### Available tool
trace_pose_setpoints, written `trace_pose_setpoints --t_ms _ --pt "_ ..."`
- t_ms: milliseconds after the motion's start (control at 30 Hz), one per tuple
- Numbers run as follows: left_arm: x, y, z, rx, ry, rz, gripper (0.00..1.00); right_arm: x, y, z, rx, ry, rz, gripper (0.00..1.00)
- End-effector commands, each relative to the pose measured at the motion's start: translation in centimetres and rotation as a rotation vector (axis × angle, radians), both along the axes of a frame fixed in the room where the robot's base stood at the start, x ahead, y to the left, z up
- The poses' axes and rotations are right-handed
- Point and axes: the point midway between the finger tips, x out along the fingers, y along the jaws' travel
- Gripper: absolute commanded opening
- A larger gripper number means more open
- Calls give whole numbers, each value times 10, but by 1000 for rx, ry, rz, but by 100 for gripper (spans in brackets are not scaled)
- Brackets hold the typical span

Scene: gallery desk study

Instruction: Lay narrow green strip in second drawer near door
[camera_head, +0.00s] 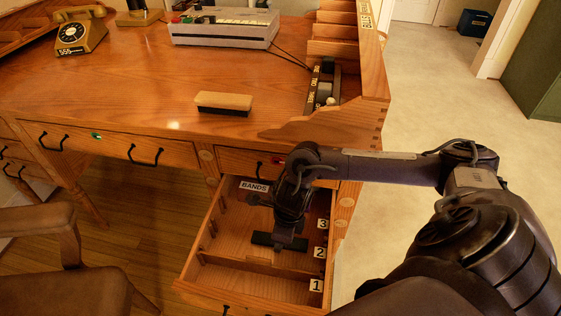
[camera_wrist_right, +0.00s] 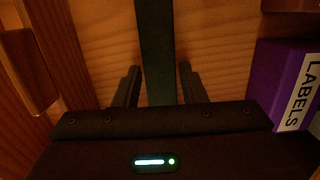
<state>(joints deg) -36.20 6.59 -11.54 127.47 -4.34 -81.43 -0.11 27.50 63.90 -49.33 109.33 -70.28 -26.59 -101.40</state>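The narrow dark green strip (camera_head: 264,240) lies crosswise low in the open drawer (camera_head: 222,236), level with the label 2 (camera_head: 320,252). In the right wrist view the strip (camera_wrist_right: 154,45) runs between the two fingers. My right gripper (camera_head: 288,243) reaches down into the drawer at the strip's right part and hides some of it. In the wrist view its fingers (camera_wrist_right: 159,80) stand apart on either side of the strip, with a slight gap on the right. Whether the strip rests on the drawer floor is hard to tell. My left gripper is out of view.
Wooden dividers (camera_head: 262,270) split the drawer, with labels 1 (camera_head: 316,286) and 3 (camera_head: 322,224). A BANDS label (camera_head: 254,186) shows at the back. A purple LABELS box (camera_wrist_right: 285,85) is close right of my gripper. A brush (camera_head: 223,102) lies on the desk.

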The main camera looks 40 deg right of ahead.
Motion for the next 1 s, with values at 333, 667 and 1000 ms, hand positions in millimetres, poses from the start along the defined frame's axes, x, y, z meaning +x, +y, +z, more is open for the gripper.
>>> trace_pose_setpoints --t_ms 333,667,1000 --pt "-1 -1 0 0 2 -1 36 0 0 1 0 0 0 52" --pt "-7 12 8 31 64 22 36 -3 -4 42 -2 -4 1 52" --pt "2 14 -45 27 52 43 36 -11 -10 107 0 -3 1 52"
